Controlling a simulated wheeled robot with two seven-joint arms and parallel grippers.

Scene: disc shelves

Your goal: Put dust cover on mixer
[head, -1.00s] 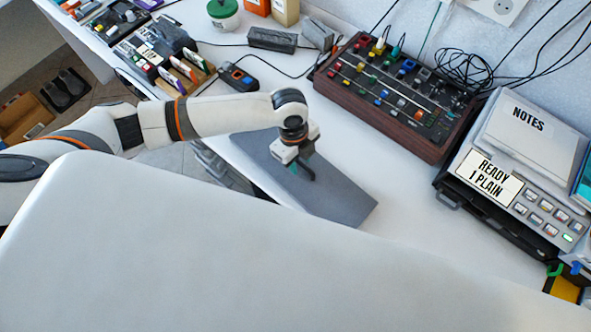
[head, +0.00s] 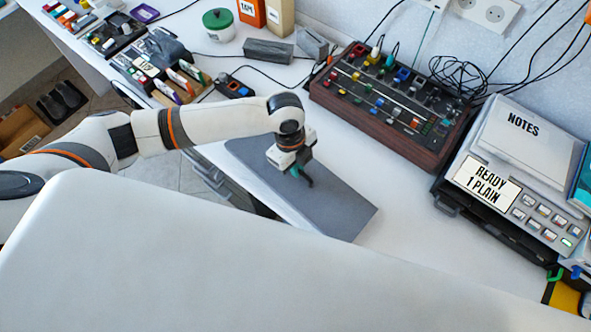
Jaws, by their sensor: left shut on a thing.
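The mixer (head: 391,101) is a brown-sided box with a dark panel of coloured knobs and sliders at the back of the white bench. Its top is uncovered, and cables are plugged in at its rear. The dust cover (head: 335,205) looks like a flat grey sheet or shell. It lies in front and left of the mixer, close to the bench's front edge, apart from the mixer. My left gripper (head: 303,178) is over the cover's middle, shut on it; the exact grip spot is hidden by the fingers. My right gripper is out of view.
A printer-like device (head: 515,185) with a notes pad on top stands right of the mixer. A grey block (head: 268,51), a green-lidded tub (head: 219,25) and a small black box (head: 235,86) stand behind left. Bare bench lies between cover and mixer.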

